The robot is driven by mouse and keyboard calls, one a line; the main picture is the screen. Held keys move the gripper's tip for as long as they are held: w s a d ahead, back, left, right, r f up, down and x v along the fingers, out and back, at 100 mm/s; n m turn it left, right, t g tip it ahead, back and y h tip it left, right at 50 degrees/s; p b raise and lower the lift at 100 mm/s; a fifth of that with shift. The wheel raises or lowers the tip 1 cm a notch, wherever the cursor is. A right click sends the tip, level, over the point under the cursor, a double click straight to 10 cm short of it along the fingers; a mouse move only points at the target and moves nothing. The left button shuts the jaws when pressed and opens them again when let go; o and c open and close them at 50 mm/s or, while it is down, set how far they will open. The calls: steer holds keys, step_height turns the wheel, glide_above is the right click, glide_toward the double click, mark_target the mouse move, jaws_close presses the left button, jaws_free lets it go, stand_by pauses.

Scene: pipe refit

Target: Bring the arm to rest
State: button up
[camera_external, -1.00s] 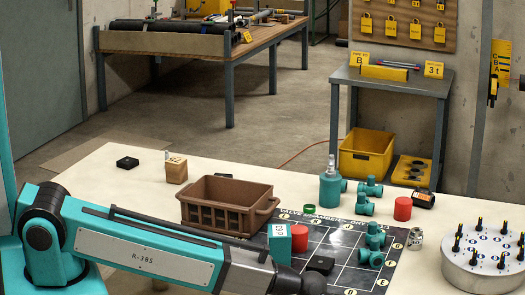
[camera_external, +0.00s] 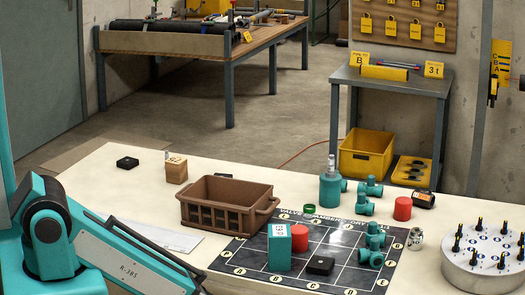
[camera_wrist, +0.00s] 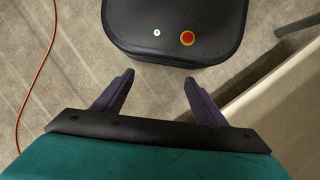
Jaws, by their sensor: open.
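My gripper (camera_wrist: 152,88) shows in the wrist view with its two dark fingers spread apart and nothing between them. It points down over the grey floor (camera_wrist: 60,60). In the external view my teal arm link slopes down across the lower left, and the gripper itself is out of that frame.
The cream table (camera_external: 120,190) carries a brown crate (camera_external: 227,207), a dark gridded mat (camera_external: 240,255) with teal fittings and a red cylinder (camera_external: 298,238), and a round metal stand (camera_external: 485,265). A white sheet (camera_external: 160,235) lies left of the mat. An orange cable (camera_wrist: 38,75) crosses the floor.

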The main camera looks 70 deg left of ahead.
steer(key=s+a+g, duration=0.1)
steer(key=s+a, duration=0.1)
steer(key=s, duration=0.4)
steer(key=shift+g, duration=0.3)
